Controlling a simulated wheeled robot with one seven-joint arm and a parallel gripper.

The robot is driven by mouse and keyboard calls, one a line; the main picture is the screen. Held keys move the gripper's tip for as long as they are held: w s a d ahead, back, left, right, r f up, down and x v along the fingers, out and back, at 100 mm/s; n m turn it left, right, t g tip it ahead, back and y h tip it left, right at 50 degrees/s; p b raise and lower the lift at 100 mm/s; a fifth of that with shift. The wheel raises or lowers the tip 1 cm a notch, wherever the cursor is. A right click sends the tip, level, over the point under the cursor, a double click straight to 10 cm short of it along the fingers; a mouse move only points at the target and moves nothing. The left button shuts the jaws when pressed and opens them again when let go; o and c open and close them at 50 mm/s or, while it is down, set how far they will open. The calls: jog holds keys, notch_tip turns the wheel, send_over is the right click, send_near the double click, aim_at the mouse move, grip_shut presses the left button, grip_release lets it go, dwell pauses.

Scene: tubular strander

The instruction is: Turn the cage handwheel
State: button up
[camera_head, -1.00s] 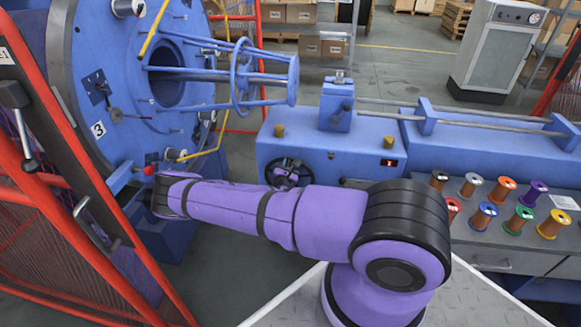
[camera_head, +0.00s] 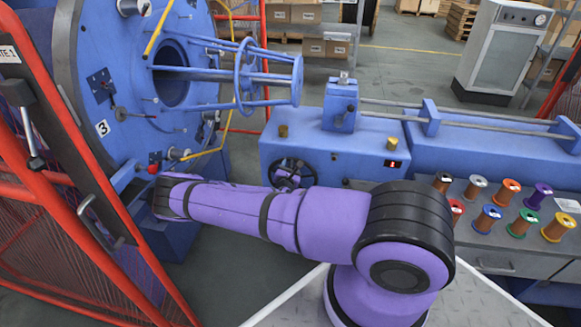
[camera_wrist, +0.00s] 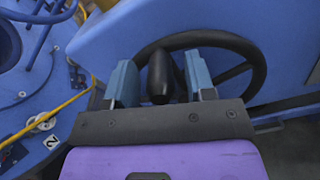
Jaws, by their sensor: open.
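The black cage handwheel (camera_head: 312,177) is on the front of the blue machine housing, partly hidden behind my purple arm in the head view. In the wrist view the handwheel's rim (camera_wrist: 262,62) and spokes show large and close. Its dark upright handle knob (camera_wrist: 160,78) points toward the camera. My gripper (camera_wrist: 158,63) is open, with one blue-grey finger on each side of the knob. My gripper is hidden in the head view.
The large blue cage disc (camera_head: 95,85) stands at left, with the yellow bar (camera_wrist: 55,113) near my gripper in the wrist view. Red guard gates (camera_head: 60,185) border the left. A table with several coloured spools (camera_head: 521,222) is at right.

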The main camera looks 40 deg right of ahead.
jog(key=v, duration=1)
jog(key=shift+s, duration=0.1)
